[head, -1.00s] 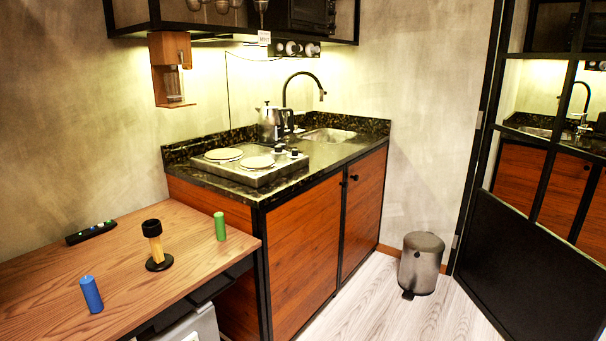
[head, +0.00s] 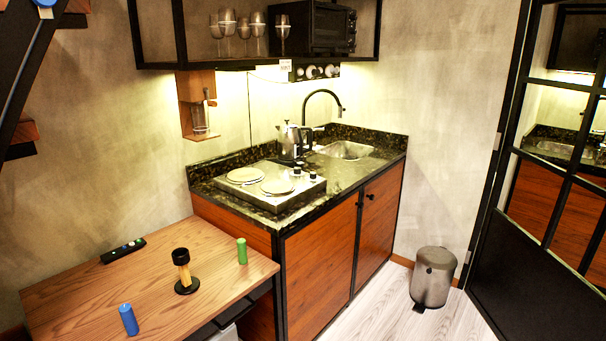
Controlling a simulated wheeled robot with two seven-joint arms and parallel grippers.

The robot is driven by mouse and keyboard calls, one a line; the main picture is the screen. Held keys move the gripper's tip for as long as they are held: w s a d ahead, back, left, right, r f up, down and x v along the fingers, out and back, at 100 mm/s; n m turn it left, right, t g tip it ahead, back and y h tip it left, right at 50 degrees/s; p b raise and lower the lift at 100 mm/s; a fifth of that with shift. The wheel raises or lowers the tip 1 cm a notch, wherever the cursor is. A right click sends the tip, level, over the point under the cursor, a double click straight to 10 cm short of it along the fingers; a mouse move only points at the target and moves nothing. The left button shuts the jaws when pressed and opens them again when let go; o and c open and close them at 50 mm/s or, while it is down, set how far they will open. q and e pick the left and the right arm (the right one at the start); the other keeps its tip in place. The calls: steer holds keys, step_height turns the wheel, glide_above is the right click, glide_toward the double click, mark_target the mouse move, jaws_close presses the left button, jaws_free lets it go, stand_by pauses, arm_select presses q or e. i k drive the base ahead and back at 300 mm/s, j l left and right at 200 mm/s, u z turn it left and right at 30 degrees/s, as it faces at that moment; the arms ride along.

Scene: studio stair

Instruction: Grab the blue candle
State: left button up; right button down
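The blue candle (head: 129,319) stands upright near the front left of the wooden table (head: 84,292), at the lower left of the head view. Its short wick shows on top. Neither of my grippers is in view, and nothing touches the candle.
A black-and-yellow object on a round black base (head: 184,272) stands right of the candle. A green candle (head: 242,251) is near the table's right edge. A black strip with coloured buttons (head: 123,250) lies at the back. A counter (head: 232,196) adjoins the table; a bin (head: 432,277) stands on the floor.

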mark_target(126, 311)
steer(key=i+l+u, duration=0.1)
steer(key=u, duration=1.9)
